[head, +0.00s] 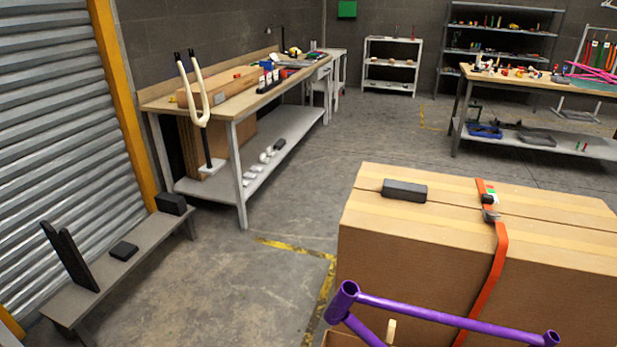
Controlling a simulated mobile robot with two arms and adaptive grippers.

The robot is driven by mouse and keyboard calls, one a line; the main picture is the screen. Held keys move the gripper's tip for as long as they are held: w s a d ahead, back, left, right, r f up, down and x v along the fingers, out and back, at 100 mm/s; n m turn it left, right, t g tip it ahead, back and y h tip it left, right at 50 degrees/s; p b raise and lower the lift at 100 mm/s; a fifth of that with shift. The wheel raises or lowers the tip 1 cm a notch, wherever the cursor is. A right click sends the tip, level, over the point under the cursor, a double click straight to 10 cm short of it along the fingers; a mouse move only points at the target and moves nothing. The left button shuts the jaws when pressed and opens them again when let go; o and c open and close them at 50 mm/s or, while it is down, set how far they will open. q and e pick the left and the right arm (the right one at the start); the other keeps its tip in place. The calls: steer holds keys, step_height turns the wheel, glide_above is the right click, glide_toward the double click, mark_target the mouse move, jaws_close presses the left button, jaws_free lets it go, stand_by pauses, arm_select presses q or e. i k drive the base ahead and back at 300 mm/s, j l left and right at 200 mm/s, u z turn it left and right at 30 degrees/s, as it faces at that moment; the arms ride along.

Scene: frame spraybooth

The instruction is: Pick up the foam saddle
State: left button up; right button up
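No thing in view is clearly marked as the foam saddle. A dark grey block (405,190) that looks like foam lies on top of the large cardboard box (400,255) at the right. On the low grey bench (130,262) at the left are a small black block (170,203), a flat black pad (124,251) and two upright dark slabs (70,257). I cannot tell which of these is the saddle. Neither of my grippers is in view.
An orange strap (494,262) with a buckle crosses the box. A purple frame (440,315) stands in front of it. A cream fork (197,95) stands upright by the long workbench (240,107). The concrete floor (270,220) between bench and box is clear.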

mark_target(391, 188)
steer(key=i+j+u, duration=0.85)
steer(key=u, duration=0.15)
steer(key=i+z, duration=0.3)
steer(key=i, duration=0.15)
steer(key=i+j+z, duration=0.3)
steer(key=i+z, duration=0.25)
steer(key=z, duration=0.2)
steer(key=i+z, duration=0.2)
steer(key=z, duration=0.2)
steer(key=i+j+z, duration=0.1)
steer(key=i+z, duration=0.15)
steer(key=z, duration=0.2)
steer(key=i+j+z, duration=0.15)
steer(key=z, duration=0.25)
steer(key=i+j+z, duration=0.15)
steer(key=j+z, duration=0.15)
steer(key=z, duration=0.15)
